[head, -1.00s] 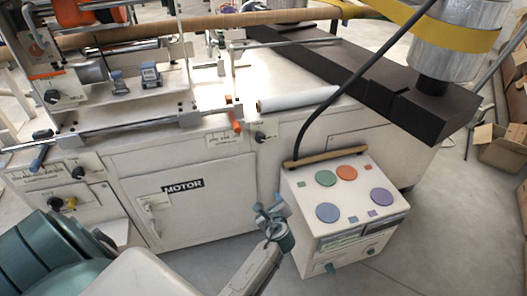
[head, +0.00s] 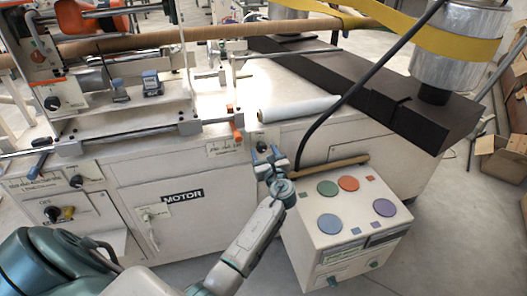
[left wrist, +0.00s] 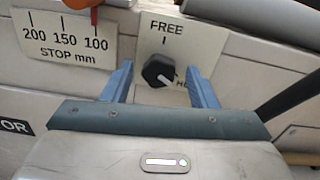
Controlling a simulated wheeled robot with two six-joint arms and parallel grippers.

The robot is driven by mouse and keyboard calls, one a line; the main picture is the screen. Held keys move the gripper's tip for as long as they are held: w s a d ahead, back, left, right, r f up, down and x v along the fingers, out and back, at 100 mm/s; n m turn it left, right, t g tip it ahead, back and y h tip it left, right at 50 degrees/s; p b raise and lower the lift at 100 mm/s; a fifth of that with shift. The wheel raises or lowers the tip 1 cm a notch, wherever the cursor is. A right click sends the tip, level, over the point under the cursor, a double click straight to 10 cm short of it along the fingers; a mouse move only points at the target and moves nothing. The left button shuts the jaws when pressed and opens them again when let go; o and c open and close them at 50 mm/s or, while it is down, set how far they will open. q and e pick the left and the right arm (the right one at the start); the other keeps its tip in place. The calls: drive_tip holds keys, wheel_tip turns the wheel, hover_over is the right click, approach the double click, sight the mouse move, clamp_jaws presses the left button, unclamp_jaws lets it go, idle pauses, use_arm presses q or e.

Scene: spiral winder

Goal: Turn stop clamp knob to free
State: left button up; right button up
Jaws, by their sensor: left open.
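The stop clamp knob (left wrist: 158,70) is a black knob on a pale plate on the machine front. Its white pointer aims right and slightly down, towards a mostly covered label starting with "H". The FREE label (left wrist: 167,27) with a tick is above it. My left gripper (left wrist: 159,68) is open, with one blue finger on each side of the knob in the wrist view; whether they reach it in depth I cannot tell. In the head view, my left gripper (head: 266,156) is just below the knob (head: 262,146). My right gripper is out of view.
A STOP mm scale (left wrist: 65,37) with an orange pointer is left of the knob. A white roll (head: 298,108) lies above right. The control box (head: 345,215) with coloured buttons and its black cable (head: 335,108) stand close on the right. The MOTOR door (head: 180,215) is below left.

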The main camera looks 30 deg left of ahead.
use_arm(q)
drive_tip(key=shift+w+a, duration=0.25)
drive_tip(key=shift+a, duration=0.15)
drive_tip(key=shift+c, duration=0.4)
drive_tip(key=c, duration=0.9)
